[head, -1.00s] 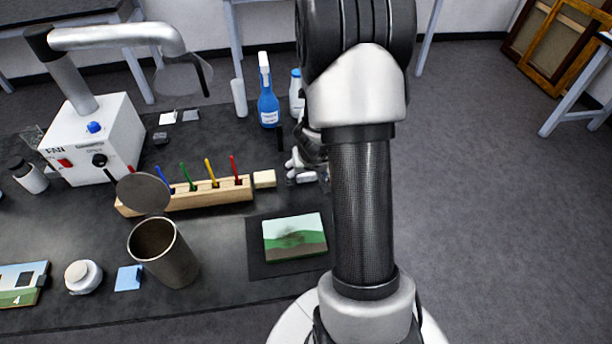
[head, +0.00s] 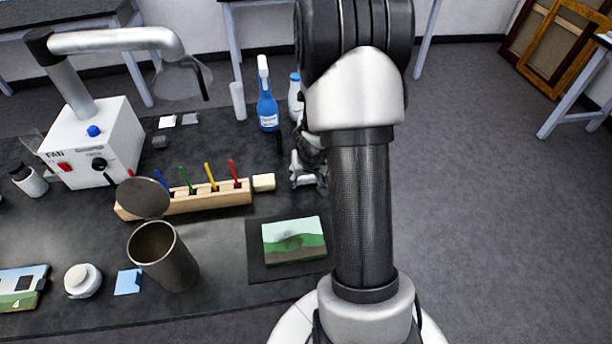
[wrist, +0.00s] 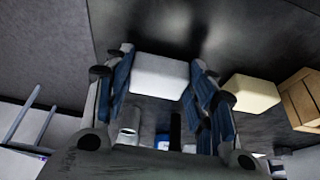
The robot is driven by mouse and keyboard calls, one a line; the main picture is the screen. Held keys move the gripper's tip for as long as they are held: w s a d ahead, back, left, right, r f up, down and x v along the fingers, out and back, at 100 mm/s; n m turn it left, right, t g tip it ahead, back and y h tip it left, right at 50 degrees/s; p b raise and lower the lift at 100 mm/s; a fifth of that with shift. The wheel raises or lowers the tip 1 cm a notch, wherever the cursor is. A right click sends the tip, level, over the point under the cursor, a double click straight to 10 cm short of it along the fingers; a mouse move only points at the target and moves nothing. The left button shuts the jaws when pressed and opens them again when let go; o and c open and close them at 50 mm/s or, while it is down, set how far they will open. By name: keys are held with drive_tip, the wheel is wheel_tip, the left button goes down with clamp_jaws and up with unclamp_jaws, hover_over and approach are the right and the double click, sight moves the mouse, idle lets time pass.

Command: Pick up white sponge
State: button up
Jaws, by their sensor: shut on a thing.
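The white sponge (wrist: 160,75) is a pale block between the two blue-padded fingers of my gripper (wrist: 161,66) in the wrist view. The fingers are shut on its two sides. In the head view my gripper (head: 308,178) is over the right part of the dark table, right of the wooden holder. My arm partly hides it there, and I cannot make out the sponge in that view.
A cream block (head: 263,182) sits at the right end of the wooden marker holder (head: 210,200). A painted panel (head: 294,240) lies on a dark mat nearer me. A blue spray bottle (head: 267,105) and a white bottle (head: 296,97) stand behind my gripper.

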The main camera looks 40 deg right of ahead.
sight(306, 178)
wheel_tip(306, 178, up, 20)
drive_tip(key=p, duration=1.9)
drive_tip(key=shift+f, duration=0.15)
